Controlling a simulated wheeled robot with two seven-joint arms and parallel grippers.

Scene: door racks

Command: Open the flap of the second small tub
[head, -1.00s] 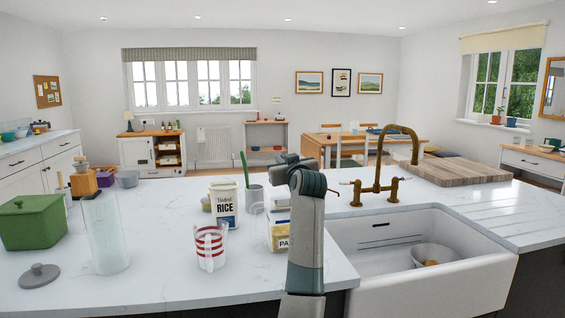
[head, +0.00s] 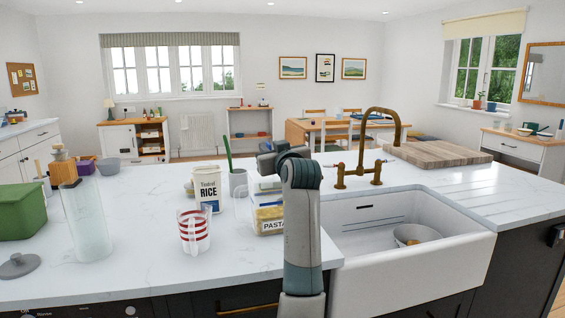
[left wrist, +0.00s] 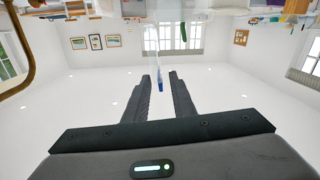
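A white tub labelled RICE (head: 207,190) stands upright on the white worktop. A clear tub labelled PASTA (head: 268,222) with yellowish contents stands to its right, partly hidden by my left arm. Something pale and blue-edged shows at its top. I cannot tell which is the second small tub or how its flap stands. My left gripper is hidden in the head view behind my arm links. In the left wrist view, turned upside down, its two fingers (left wrist: 163,88) stand apart. A small blue piece and a clear shape show at the gap; contact is unclear.
A red-striped measuring jug (head: 194,232), a grey pot (head: 238,182) with a green utensil, and a tall clear container (head: 85,225) stand nearby. A green box (head: 20,212) is at far left. A white sink (head: 410,270) and brass tap (head: 371,175) lie right.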

